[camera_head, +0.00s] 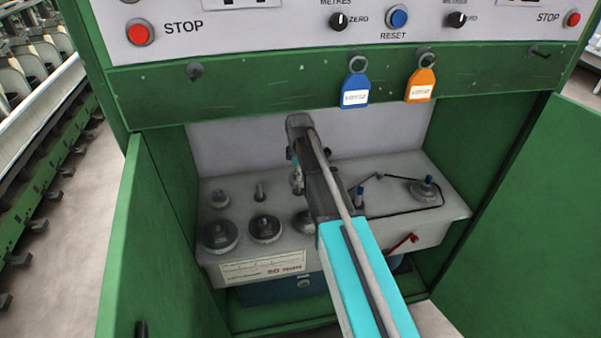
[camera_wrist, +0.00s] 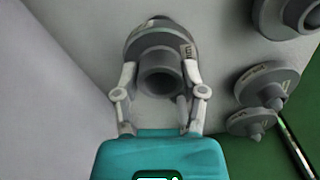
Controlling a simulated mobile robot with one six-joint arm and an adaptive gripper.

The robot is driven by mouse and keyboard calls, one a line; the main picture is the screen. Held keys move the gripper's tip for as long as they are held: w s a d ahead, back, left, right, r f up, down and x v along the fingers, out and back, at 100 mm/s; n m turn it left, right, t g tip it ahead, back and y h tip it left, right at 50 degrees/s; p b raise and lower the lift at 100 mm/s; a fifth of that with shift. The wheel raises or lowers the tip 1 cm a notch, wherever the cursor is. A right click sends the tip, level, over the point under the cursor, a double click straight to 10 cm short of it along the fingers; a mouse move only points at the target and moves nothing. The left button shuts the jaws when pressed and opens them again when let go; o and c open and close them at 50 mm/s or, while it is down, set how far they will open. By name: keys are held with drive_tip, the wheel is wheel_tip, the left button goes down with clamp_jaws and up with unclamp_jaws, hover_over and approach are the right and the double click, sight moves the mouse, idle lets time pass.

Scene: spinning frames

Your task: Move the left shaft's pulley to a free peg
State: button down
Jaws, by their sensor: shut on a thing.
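My gripper (camera_wrist: 160,88) is shut on the hub of a grey pulley (camera_wrist: 157,78), with one finger on each side. The pulley has a wide flange and dark engraved marks. In the head view my gripper (camera_head: 297,180) is over the back right part of the peg shelf, and my arm hides most of the pulley. I cannot tell whether the pulley is on a peg. A bare peg (camera_head: 259,191) stands in the back row, left of my gripper.
The right shaft (camera_head: 428,184) carries a disc. Open green doors flank the cabinet; blue (camera_head: 355,90) and orange (camera_head: 420,85) tags hang above.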

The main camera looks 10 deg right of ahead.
drive_tip(key=shift+f+b, duration=1.9)
drive_tip(key=shift+f, duration=0.05)
idle(0.6)
idle(0.4)
drive_tip(key=shift+c, duration=0.4)
unclamp_jaws()
drive_tip(key=shift+o, duration=0.4)
drive_tip(key=shift+r+p, duration=5.05)
